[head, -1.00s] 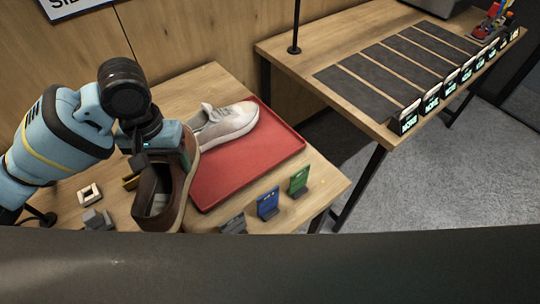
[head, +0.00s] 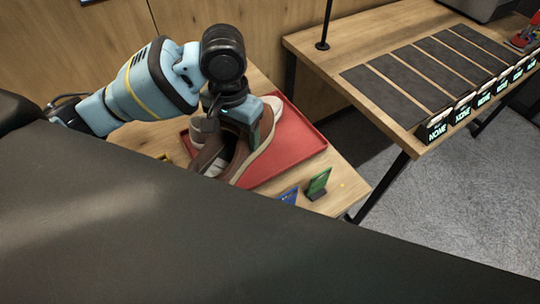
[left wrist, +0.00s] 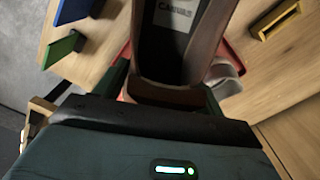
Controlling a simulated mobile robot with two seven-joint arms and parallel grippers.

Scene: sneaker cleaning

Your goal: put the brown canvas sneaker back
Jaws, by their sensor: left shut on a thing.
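The brown canvas sneaker (head: 211,155) is held by my left gripper (head: 238,122), which is shut on it near one end. In the head view the sneaker is in front of the red tray (head: 304,153) and overlaps it. I cannot tell its exact height above the table. In the left wrist view the sneaker (left wrist: 206,38) sits between the fingers, with a pale "CANVAS" label on the insole. A pale sneaker (head: 275,107) lies on the tray, mostly hidden behind my gripper. My right gripper is not in view.
A green tag stand (head: 319,183) and a blue one (head: 289,195) stand at the table's near right. A second table (head: 370,105) at the right has several bare dark mats (head: 400,93) and a row of label stands (head: 437,131) along its edge. A floor gap separates the tables.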

